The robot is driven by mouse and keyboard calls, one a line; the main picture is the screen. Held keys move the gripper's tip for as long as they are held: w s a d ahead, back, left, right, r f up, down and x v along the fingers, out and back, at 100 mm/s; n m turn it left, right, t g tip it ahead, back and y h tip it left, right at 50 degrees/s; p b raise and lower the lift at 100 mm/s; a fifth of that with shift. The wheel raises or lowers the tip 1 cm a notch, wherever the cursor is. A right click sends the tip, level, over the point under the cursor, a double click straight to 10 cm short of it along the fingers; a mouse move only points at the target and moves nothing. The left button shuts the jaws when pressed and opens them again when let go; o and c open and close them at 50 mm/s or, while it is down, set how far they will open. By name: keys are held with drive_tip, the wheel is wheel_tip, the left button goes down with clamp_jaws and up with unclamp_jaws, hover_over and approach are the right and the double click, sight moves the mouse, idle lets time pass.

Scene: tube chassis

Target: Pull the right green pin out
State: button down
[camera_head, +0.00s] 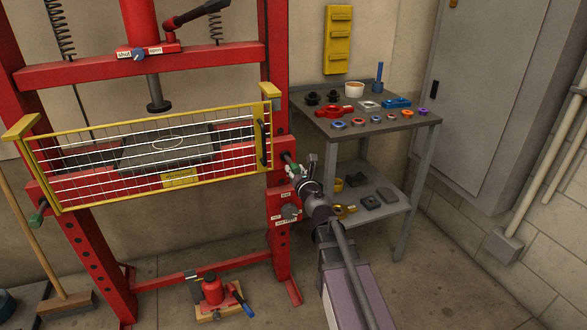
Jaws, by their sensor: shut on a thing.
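The red press frame (284,250) stands at the left, with a yellow-edged mesh guard (62,206) across its front. My gripper (295,170) is at the press's right upright, just below the guard's right end. It is shut on the right green pin (293,169), which is small here and mostly hidden by the fingers. How far the pin sits in the upright cannot be told. A left green pin (37,218) shows at the left upright.
A grey two-level table (413,122) with several small coloured parts stands close behind and right of my arm. A control box with a knob (290,211) is just below my gripper. A red bottle jack (212,289) and a broom (66,304) are on the floor.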

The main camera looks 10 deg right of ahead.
drive_tip(key=shift+s, duration=0.25)
drive_tip(key=shift+c, duration=1.5)
unclamp_jaws()
drive_tip(key=shift+w, duration=0.1)
